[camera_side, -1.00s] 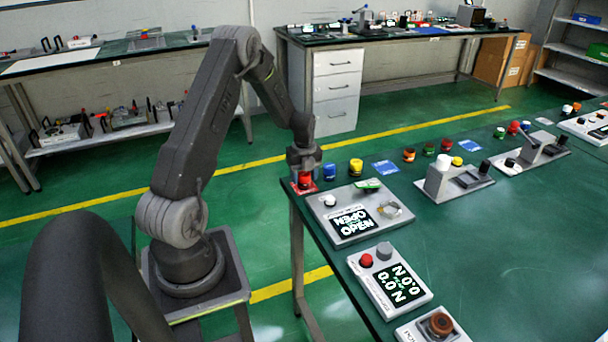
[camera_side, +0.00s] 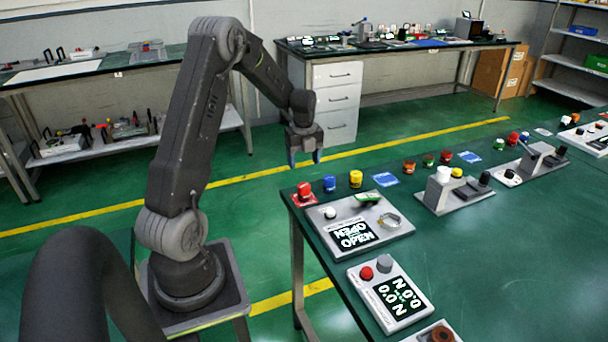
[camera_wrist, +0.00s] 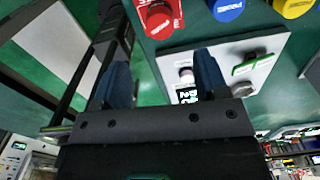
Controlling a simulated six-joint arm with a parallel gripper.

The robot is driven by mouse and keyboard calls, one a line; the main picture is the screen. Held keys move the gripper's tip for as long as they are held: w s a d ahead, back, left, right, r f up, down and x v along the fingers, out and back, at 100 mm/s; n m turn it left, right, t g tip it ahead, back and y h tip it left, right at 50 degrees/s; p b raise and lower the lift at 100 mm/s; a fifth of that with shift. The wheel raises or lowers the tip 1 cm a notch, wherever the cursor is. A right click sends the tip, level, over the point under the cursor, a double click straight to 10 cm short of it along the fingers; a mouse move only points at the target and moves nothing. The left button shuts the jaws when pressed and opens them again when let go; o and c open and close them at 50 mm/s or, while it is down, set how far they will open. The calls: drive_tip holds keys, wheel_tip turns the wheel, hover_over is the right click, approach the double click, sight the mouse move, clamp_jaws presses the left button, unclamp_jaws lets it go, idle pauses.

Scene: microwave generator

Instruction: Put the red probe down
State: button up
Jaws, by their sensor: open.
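My gripper (camera_side: 305,161) is open and empty, with blue fingertips, in the air above and behind the probe. It is apart from the probe. In the wrist view my gripper's two fingers (camera_wrist: 158,85) are spread wide with nothing between them.
A blue probe (camera_side: 329,183) and a yellow probe (camera_side: 356,179) stand right of the red one. A device with an "OPEN" display (camera_side: 356,227) and another with a numeric display (camera_side: 390,292) lie nearer.

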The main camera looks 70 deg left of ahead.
drive_tip(key=s+d+r+n+t+y, duration=0.15)
drive_tip(key=d+r+n, duration=0.55)
drive_tip(key=d+r, duration=0.8)
drive_tip(key=s+d+r+n+t, duration=0.1)
drive_tip(key=s+d+n+t, duration=0.1)
drive_tip(key=s+d+n, duration=0.4)
drive_tip(key=s+d+r+n+t+h, duration=0.1)
drive_tip(key=s+d+n, duration=0.4)
drive_tip(key=d, duration=0.6)
drive_tip(key=s+t, duration=0.1)
drive_tip(key=s, duration=0.1)
drive_tip(key=shift+s+d+r+n, duration=0.25)
drive_tip(key=shift+s+r+n, duration=0.1)
drive_tip(key=shift+n, duration=0.05)
